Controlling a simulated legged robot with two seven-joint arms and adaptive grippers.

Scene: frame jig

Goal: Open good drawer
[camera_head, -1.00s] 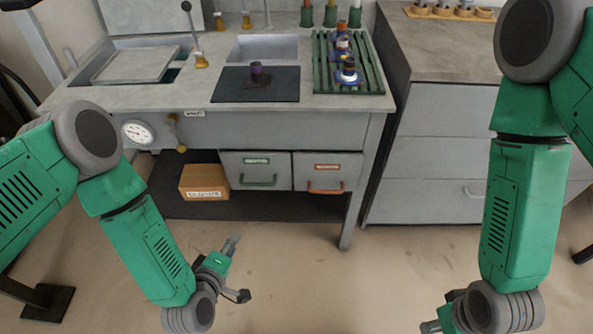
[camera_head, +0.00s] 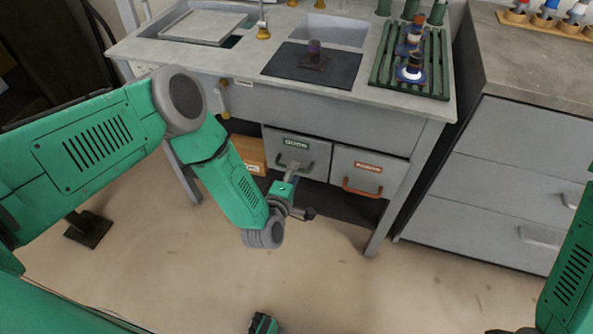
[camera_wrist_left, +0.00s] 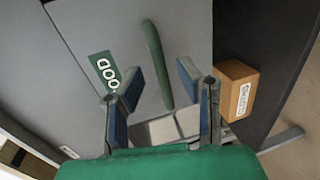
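The good drawer (camera_head: 300,149) is a grey front with a green label, under the workbench, and looks shut. Its green bar handle (camera_head: 306,167) is partly hidden behind my left gripper (camera_head: 292,176). In the left wrist view the green handle (camera_wrist_left: 153,50) stands ahead of my left gripper (camera_wrist_left: 160,84), its lower end reaching between the two spread fingers. That gripper is open and empty; I cannot tell whether it touches the handle. My right arm (camera_head: 572,285) is at the right edge; its gripper cannot be made out clearly.
A grey drawer with a red label (camera_head: 368,167) and orange handle sits right of the good drawer. A cardboard box (camera_head: 249,153) is on the shelf at left, also in the left wrist view (camera_wrist_left: 237,90). A bench leg (camera_head: 380,228) stands at right. The floor in front is clear.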

